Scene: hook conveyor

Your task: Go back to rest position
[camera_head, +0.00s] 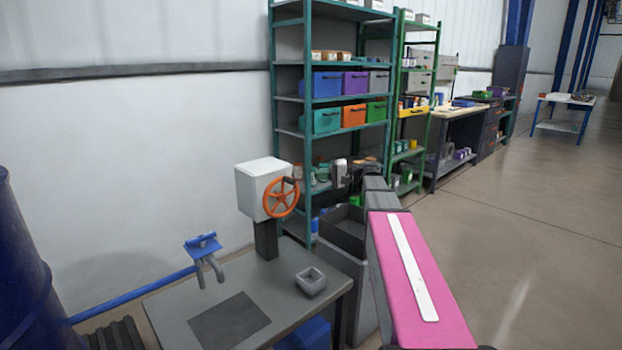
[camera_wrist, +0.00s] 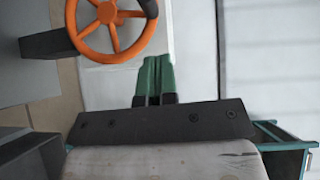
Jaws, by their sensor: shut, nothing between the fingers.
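My gripper (camera_wrist: 155,78) shows in the wrist view with its two green fingers side by side, shut with nothing between them. In the head view my pink and grey arm reaches away toward the shelves, and the gripper's fingers are hard to make out at its far end. An orange handwheel (camera_wrist: 107,14) lies to the upper left of the fingers in the wrist view, apart from them. In the head view the handwheel (camera_head: 281,198) is on a white box (camera_head: 258,184) on a dark post, left of my arm's end.
A grey table (camera_head: 180,297) bears the post and a small grey tray (camera_head: 311,281). A blue hook carrier (camera_head: 203,246) hangs by a blue rail (camera_head: 130,297). A grey bin (camera_head: 342,262) stands beside my arm. Green shelves (camera_head: 308,90) stand behind. Open floor (camera_head: 540,240) lies right.

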